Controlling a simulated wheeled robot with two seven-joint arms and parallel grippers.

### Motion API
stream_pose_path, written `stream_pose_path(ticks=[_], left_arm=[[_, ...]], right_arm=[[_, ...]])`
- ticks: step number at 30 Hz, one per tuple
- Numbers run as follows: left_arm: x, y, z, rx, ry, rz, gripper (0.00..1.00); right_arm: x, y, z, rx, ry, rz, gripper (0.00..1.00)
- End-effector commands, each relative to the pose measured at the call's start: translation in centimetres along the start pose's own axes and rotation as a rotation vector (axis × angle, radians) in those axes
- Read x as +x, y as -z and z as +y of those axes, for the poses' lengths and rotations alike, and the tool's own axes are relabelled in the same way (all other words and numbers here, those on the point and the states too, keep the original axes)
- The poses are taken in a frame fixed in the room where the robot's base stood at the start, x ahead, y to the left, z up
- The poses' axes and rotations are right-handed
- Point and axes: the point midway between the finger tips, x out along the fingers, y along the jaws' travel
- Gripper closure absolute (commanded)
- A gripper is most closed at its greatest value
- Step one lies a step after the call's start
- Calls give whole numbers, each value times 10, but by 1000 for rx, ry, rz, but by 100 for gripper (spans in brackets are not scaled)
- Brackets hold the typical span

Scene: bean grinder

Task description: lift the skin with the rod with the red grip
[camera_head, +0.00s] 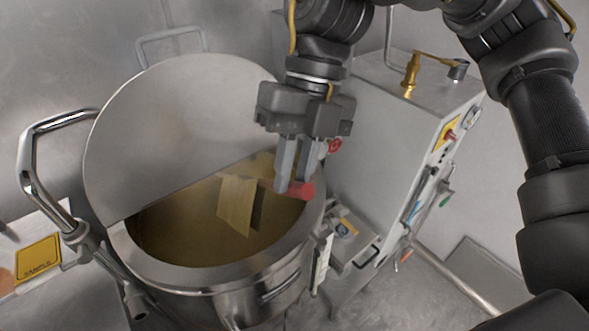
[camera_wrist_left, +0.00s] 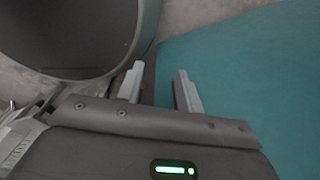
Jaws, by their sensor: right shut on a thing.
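My right gripper (camera_head: 292,190) is shut on the red grip (camera_head: 303,190) at the right inner side of the kettle's opening. The rod beyond the grip is mostly hidden. The skin (camera_head: 237,203), a pale tan sheet, hangs folded over the yellow-brown liquid (camera_head: 185,225), to the left of the grip. I cannot tell whether its lower end touches the liquid. My left gripper (camera_wrist_left: 160,87) shows in the left wrist view with its fingers apart and nothing between them.
The steel kettle (camera_head: 210,281) has a half lid (camera_head: 180,135) standing raised behind its opening. A steel control cabinet (camera_head: 375,135) stands to the right. A yellow sample label (camera_head: 38,258) is at the left. A teal surface (camera_wrist_left: 245,75) lies beside my left gripper.

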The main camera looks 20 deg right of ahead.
Motion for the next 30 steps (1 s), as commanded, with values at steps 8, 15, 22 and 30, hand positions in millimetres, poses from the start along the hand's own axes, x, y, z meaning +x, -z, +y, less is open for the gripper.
stream_pose_path(ticks=[8, 15, 22, 30], left_arm=[[-11, 1, 0, 0, 0, 0, 64], [-13, 1, 0, 0, 0, 0, 64], [-12, 1, 0, 0, 0, 1, 64], [-12, 2, 0, 0, 0, 1, 64]], right_arm=[[-14, 3, 5, -1, 0, -1, 100], [-16, 4, 6, -1, 0, -1, 100], [-16, 4, 6, -1, 0, -1, 100], [-16, 4, 6, -1, 0, -1, 100]])
